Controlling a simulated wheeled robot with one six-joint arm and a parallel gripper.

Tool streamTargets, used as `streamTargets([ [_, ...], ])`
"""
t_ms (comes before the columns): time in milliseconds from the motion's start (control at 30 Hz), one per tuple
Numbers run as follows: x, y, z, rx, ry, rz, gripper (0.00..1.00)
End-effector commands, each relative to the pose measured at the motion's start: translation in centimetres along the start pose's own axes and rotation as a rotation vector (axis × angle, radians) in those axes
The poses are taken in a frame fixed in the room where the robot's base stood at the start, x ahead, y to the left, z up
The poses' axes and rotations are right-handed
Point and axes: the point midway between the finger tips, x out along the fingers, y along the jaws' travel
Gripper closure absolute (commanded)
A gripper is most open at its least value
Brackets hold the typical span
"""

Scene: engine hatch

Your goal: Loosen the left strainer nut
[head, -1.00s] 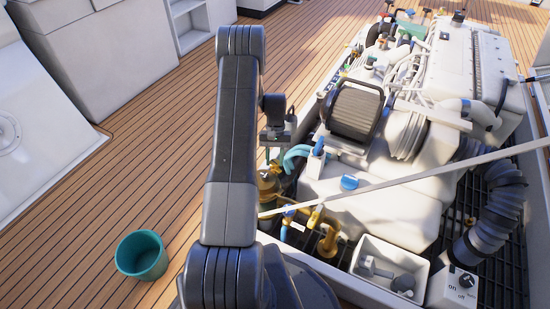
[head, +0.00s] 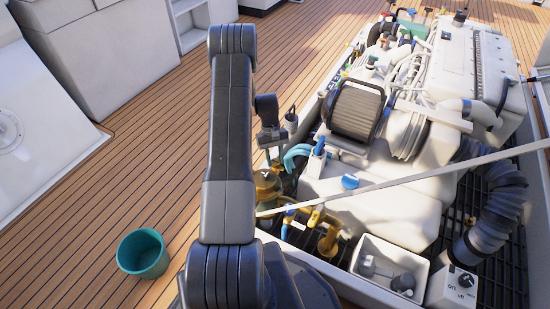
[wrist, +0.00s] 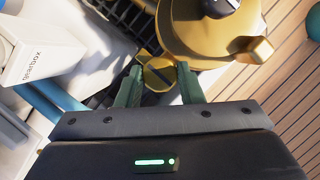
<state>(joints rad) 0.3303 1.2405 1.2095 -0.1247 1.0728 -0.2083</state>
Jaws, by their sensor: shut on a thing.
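The brass strainer (wrist: 205,30) fills the top of the wrist view, with a dark knob (wrist: 220,6) on its lid. A brass strainer nut (wrist: 158,74) with a dark slot sits at the lid's left edge, between the two green fingers of my gripper (wrist: 158,84). My gripper is shut on this nut. A second brass nut (wrist: 252,50) sticks out at the lid's right side, clear of the fingers. In the head view the strainer (head: 267,186) shows beside my arm, with my gripper (head: 270,157) just above it; the nuts are too small to make out there.
A white box marked gearbox (wrist: 42,48) and a blue hose (wrist: 62,98) lie left of my gripper in the wrist view. A teal bucket (head: 142,254) stands on the deck. A white bin (head: 372,252) holds grey parts. A pale bar (head: 400,180) crosses the hatch.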

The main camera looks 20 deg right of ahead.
Motion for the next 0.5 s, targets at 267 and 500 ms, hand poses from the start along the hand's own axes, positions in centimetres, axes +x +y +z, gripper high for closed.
streamTargets([
  [267, -0.07, 0.04, -0.07, 0.000, 0.002, 0.001, 0.47],
  [500, -0.02, 0.02, -0.02, 0.001, 0.001, 0.000, 0.44],
])
